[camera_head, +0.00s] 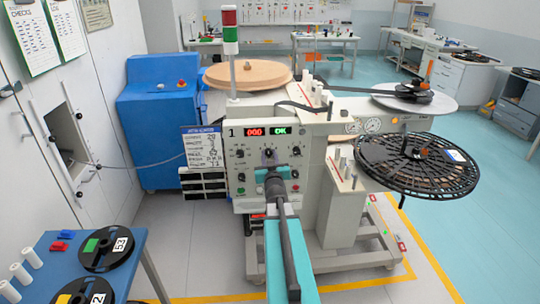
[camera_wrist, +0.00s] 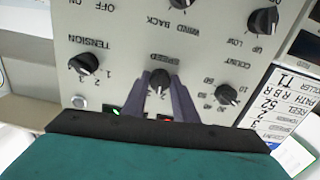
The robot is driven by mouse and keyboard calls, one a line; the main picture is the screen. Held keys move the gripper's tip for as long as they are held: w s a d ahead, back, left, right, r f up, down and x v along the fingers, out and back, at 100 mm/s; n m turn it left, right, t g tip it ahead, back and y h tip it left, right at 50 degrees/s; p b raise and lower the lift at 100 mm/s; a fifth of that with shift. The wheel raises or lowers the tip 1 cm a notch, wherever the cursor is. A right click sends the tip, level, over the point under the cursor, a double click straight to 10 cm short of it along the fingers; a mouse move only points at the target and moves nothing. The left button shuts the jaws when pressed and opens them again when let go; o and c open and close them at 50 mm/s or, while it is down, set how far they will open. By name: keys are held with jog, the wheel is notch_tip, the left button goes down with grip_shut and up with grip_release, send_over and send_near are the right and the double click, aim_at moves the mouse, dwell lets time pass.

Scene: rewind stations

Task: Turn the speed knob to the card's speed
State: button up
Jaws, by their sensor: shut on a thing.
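The speed knob (camera_wrist: 158,83) is a black knob with a white pointer line, in the middle of the upside-down panel in the wrist view. Its pointer faces the display side of the panel. The scale numbers beside it are partly hidden by the fingers. My gripper (camera_wrist: 160,76) is shut on the knob, one dark finger on each side. In the head view my gripper (camera_head: 271,173) reaches the front of the machine's panel (camera_head: 243,178). The white card (camera_head: 202,147) hangs left of the panel. It also shows in the wrist view (camera_wrist: 283,103), partly cut off; its speed line is not clearly readable.
The tension knob (camera_wrist: 84,64) and count knob (camera_wrist: 227,95) sit close on either side of the speed knob. The display (camera_head: 265,132) shows 000 and OK. A black reel (camera_head: 420,165) juts out at right. A blue table (camera_head: 60,255) with reels stands at front left.

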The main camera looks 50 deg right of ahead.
jog(key=m+p, duration=0.1)
jog(key=m, duration=0.5)
jog(key=shift+s+f+p, duration=0.1)
jog(key=shift+s+p, duration=0.05)
jog(key=shift+p, duration=0.15)
jog(key=o, duration=1.1)
jog(key=shift+c, duration=0.2)
jog(key=shift+s+a, duration=0.1)
jog(key=shift+a, duration=0.05)
